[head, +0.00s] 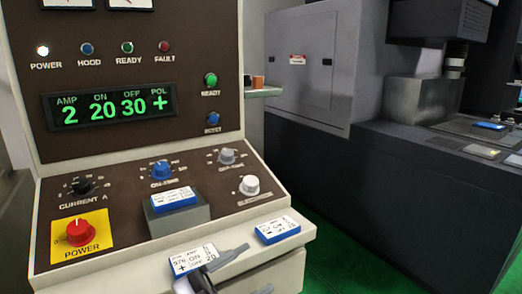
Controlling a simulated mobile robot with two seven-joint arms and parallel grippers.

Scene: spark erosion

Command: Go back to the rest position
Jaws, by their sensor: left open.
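My left gripper (231,259) is at the bottom middle of the head view, low over the front ledge of the control console (110,262). It is open, and no object shows between its fingers. A blue-edged white card (190,258) marked 376, ON and 20 lies on the ledge just behind the gripper, partly covered by it. I cannot tell whether they touch. My right gripper is not in view.
A second card (278,229) lies on the ledge to the right, and a third (174,198) rests on a grey block (180,220). The red power knob (79,232) and other knobs are close by. A dark machine (400,190) stands right, beyond green floor (335,262).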

